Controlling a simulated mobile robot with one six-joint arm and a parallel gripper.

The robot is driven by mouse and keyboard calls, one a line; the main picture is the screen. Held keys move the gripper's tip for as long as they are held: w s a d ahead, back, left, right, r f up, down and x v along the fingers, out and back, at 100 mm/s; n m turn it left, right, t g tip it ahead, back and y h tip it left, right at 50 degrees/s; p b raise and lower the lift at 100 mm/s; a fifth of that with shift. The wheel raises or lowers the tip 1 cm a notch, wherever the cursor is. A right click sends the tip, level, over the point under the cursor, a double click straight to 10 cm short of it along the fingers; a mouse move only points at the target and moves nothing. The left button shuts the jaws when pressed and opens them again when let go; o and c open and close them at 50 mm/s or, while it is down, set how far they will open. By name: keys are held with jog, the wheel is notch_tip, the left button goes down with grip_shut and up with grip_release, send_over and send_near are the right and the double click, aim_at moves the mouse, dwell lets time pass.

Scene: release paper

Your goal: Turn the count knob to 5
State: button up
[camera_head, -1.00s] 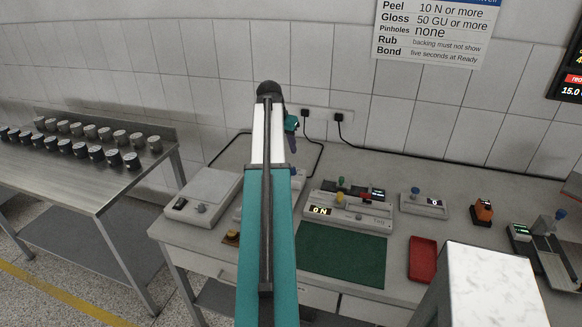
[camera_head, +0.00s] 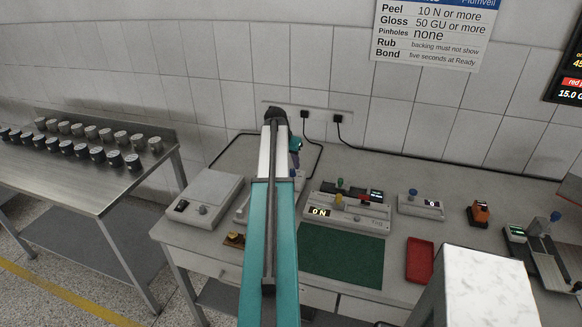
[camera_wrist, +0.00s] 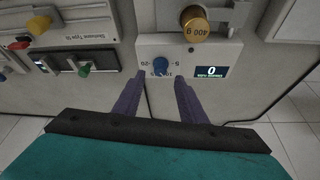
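The count knob (camera_wrist: 160,65) is a small blue knob on a light grey box (camera_wrist: 192,50) in the wrist view. Numbers are printed around it, and a display (camera_wrist: 212,71) beside it reads 0. My gripper (camera_wrist: 161,76) is open and empty, its two purple fingers apart and pointing toward the knob, one on each side of its line. I cannot tell how deep the tips are relative to the knob. In the head view, my arm hides this box and most of the gripper (camera_head: 295,150).
A brass 400 g weight (camera_wrist: 194,22) stands close to the knob. A tester with coloured knobs (camera_head: 350,212) is beside the box. A green mat (camera_head: 342,258), a red tray (camera_head: 420,260) and another small box (camera_head: 420,207) lie to the right.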

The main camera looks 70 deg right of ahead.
aim_at(292, 170)
jog(key=shift+p+x, duration=0.75)
jog(key=shift+x, duration=1.65)
jog(key=shift+c, duration=0.5)
grip_shut()
